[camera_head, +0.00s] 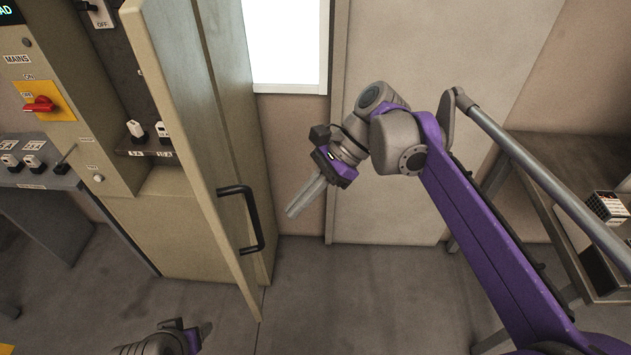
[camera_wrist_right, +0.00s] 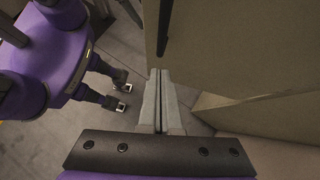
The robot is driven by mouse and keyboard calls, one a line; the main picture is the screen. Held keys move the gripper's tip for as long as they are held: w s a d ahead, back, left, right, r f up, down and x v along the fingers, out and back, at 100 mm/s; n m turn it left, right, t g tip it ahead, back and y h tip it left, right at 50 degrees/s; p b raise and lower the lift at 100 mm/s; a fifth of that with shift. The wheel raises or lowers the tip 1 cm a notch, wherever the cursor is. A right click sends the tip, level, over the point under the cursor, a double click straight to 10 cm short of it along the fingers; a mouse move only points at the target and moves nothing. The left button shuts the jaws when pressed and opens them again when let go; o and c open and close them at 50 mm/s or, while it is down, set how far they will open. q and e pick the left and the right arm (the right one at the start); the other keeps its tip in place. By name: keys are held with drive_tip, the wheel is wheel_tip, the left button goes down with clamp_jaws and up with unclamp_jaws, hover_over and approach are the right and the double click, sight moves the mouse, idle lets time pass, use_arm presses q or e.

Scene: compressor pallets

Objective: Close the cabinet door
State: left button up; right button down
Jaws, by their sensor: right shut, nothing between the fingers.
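The cabinet door (camera_head: 185,120) is tan and stands open, swung out from the cabinet (camera_head: 165,215), so the switches inside show to its left. A black bar handle (camera_head: 247,222) is on the door's outer face. My right gripper (camera_head: 291,213) is to the right of the door in the head view, empty, its fingers shut and pointing down-left. In the right wrist view the shut fingertips (camera_wrist_right: 159,74) lie beside the edge of a large tan panel (camera_wrist_right: 230,45), which looks like the door; contact cannot be told. My left gripper (camera_head: 204,329) is partly in view at the bottom, below the cabinet.
A red rotary switch (camera_head: 40,104) is on the cabinet front at the left, above a grey sloped panel (camera_head: 35,165) with more switches. A table (camera_head: 545,190) with small boxes (camera_head: 607,207) stands at the right. The floor (camera_head: 350,290) in the middle is clear.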

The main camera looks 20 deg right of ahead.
drive_tip(key=shift+s+a+f+p, duration=0.1)
drive_tip(key=shift+s+a, duration=0.05)
drive_tip(key=shift+a, duration=0.6)
drive_tip(key=shift+s+a+f+p, duration=0.1)
drive_tip(key=shift+s+a+p, duration=0.1)
drive_tip(key=shift+a, duration=0.55)
drive_tip(key=shift+s+a+f+p, duration=0.1)
drive_tip(key=shift+s+a, duration=0.05)
drive_tip(key=shift+a, duration=0.6)
drive_tip(key=shift+a, duration=0.1)
